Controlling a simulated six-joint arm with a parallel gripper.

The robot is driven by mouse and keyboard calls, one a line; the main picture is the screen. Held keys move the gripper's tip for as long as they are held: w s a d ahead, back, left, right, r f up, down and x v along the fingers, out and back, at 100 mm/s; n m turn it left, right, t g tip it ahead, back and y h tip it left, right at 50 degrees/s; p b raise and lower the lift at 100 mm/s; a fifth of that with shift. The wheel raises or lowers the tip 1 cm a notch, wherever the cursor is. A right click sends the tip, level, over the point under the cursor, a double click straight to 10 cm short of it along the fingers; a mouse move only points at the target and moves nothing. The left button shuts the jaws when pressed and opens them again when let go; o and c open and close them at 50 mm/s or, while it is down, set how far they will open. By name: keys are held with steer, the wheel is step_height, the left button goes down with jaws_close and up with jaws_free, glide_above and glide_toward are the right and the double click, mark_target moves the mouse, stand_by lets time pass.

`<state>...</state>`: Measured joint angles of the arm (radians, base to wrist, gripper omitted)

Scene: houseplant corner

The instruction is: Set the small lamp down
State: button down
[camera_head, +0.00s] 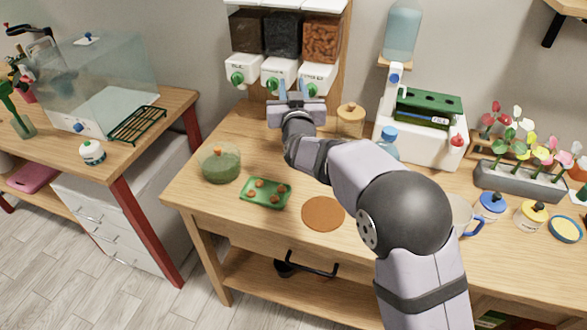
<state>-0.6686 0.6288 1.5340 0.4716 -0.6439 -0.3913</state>
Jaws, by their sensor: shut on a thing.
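My gripper (295,90) is at the far end of my arm, over the back of the middle table and in front of the dispensers. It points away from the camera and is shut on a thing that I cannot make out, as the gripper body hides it. I cannot pick out the small lamp for certain anywhere in this view. The wooden table (190,188) lies below my arm.
A green tray with brown pieces (265,193), a glass bowl of green stuff (221,166) and a round brown mat (323,213) lie near the front. Dispensers (280,75) stand behind the gripper, with a lidded jar (350,121) to its right. Flowers (520,150) stand far right.

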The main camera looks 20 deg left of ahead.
step_height(320, 180, down, 10)
steer(key=p, duration=0.1)
steer(key=shift+p, duration=0.4)
stand_by(0.4)
steer(key=shift+f, duration=0.15)
steer(key=c, duration=1.4)
jaws_free()
steer(key=shift+o, duration=0.2)
steer(key=b+v, duration=0.3)
steer(key=v, duration=0.9)
steer(key=shift+r, duration=0.2)
